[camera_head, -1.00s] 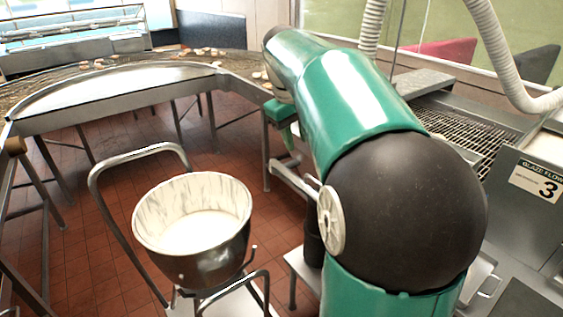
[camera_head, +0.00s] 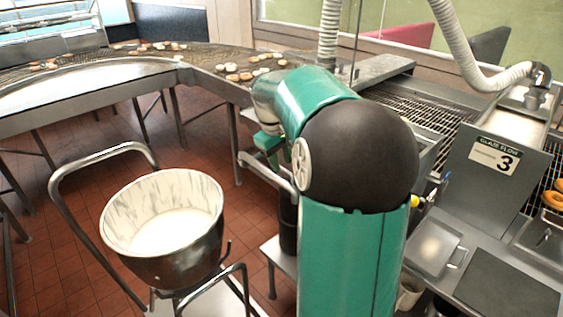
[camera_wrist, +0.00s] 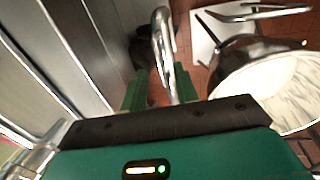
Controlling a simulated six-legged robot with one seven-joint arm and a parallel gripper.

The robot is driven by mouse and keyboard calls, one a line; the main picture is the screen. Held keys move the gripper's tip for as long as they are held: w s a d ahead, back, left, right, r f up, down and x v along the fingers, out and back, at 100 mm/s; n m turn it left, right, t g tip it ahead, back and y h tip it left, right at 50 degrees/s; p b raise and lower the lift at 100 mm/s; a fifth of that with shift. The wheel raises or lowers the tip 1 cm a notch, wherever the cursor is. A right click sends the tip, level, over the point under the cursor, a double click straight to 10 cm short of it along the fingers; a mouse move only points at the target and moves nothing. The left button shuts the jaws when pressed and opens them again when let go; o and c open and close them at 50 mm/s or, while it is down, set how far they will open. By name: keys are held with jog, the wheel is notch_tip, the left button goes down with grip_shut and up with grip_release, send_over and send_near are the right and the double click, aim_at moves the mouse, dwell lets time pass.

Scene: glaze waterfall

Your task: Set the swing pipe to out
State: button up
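The swing pipe (camera_head: 262,169) is a bare metal tube sticking out to the left from the machine side, beside the bowl cart in the head view. In the wrist view the pipe (camera_wrist: 163,50) runs down between the two green fingers of my gripper (camera_wrist: 160,92). The fingers stand apart, with a dark gap between the left finger and the pipe. The right finger lies close beside it; I cannot tell whether it touches. In the head view my gripper (camera_head: 268,144) is small and just above the pipe, partly hidden by my arm.
A metal bowl (camera_head: 164,220) with white glaze stands on a tube-framed cart left of the pipe; its pale inside also shows in the wrist view (camera_wrist: 275,90). A curved conveyor (camera_head: 100,84) with doughnuts runs behind. The "Glaze Flow 3" panel (camera_head: 495,160) is at right. Red tiled floor is free between cart and conveyor.

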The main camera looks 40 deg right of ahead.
jog(key=shift+d+f, duration=0.1)
jog(key=shift+f, duration=0.5)
jog(key=shift+w, duration=0.1)
jog(key=shift+c, duration=0.4)
grip_shut()
